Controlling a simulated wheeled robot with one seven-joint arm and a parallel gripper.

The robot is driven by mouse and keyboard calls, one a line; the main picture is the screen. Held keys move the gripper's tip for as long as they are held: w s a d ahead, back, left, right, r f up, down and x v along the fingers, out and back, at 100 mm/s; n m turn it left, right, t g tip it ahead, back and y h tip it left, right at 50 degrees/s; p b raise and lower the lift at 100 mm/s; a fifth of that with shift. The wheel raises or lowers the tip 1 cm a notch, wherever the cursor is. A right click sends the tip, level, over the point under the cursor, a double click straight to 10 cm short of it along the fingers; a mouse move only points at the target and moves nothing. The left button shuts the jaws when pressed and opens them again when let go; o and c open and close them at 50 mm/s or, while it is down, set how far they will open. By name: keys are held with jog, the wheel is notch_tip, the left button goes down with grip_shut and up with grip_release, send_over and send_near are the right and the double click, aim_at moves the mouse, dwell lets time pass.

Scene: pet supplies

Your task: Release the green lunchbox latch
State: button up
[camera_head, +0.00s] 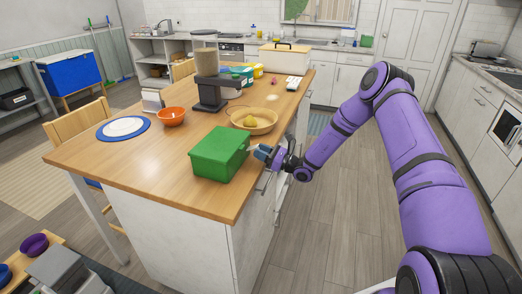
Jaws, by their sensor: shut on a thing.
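The green lunchbox (217,153) sits on the wooden table (150,175) near its right front edge, with its lid shut. My gripper (258,151) reaches in from the right, at the box's right side. The fingertips touch or nearly touch that side. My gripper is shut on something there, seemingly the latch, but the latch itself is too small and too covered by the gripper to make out.
Behind the lunchbox stand a tan bowl (262,124) with a yellow thing in it, a dark stand with a tan top (208,85) and an orange bowl (171,117). A blue-rimmed plate (105,132) lies at left. The front left tabletop is clear.

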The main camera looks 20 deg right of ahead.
jog(key=shift+f+t+y, duration=0.45)
jog(key=shift+t+y, duration=0.05)
jog(key=shift+y, duration=0.2)
jog(key=o, duration=0.9)
jog(key=v, duration=1)
jog(key=shift+s+d+f, duration=0.2)
jog(key=shift+d, duration=0.05)
